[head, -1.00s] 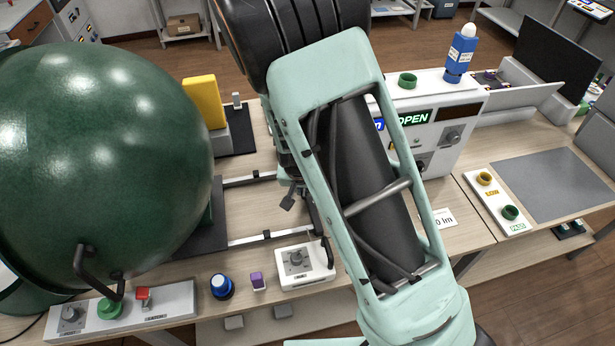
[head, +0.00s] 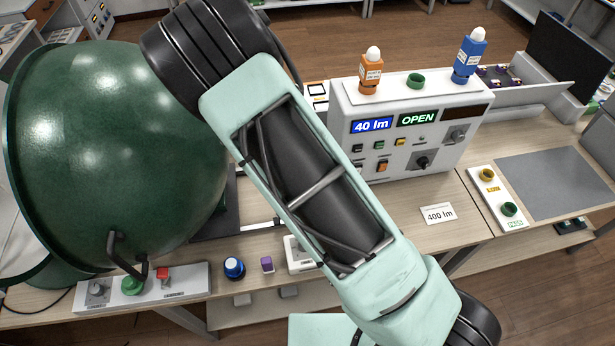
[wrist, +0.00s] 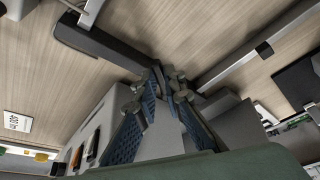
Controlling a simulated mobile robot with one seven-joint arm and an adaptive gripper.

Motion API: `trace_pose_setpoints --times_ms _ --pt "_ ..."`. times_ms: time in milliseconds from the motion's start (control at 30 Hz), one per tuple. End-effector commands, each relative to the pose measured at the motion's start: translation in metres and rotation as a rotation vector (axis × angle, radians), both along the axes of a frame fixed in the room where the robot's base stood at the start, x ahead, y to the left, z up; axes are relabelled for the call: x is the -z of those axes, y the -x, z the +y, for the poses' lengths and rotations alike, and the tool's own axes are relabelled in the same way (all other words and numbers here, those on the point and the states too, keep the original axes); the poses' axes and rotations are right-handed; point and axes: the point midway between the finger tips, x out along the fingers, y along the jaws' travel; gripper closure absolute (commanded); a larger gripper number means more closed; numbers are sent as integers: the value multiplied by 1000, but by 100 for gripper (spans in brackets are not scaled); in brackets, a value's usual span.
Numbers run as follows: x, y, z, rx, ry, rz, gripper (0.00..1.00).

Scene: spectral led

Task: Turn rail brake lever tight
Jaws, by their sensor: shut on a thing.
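In the wrist view my gripper (wrist: 165,88) has blue-padded fingers converging at the end of a dark bar (wrist: 105,42), which I take to be the rail brake lever. The fingers are shut on it, though the exact contact is partly hidden by the fingertips. The bar lies close to a silver rail (wrist: 245,60) above the wooden table. In the head view my arm hides the gripper and the lever. Part of a rail (head: 262,224) shows left of my arm, beside the large green sphere (head: 115,140).
A white instrument box (head: 345,105) reading "40 lm" and "OPEN" stands right of my arm, with orange (head: 371,74) and blue (head: 468,58) bottles on top. A control panel (head: 190,287) lies in front of the sphere. A grey mat (head: 555,180) is clear at the right.

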Motion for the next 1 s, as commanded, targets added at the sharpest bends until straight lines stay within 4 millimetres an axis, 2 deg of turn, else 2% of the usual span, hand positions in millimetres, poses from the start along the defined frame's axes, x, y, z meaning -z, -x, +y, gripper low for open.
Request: trace_pose_setpoints --times_ms 100,133,300,667,767,1000 --pt "0 1 1 1 -2 0 100" --pt "0 1 1 1 -2 1 90" --pt "0 0 1 1 -2 0 73" --pt "-5 1 2 -2 -1 -1 73" --pt "-15 5 5 -4 -1 -3 73" --pt "-52 19 11 -6 -2 -2 73"
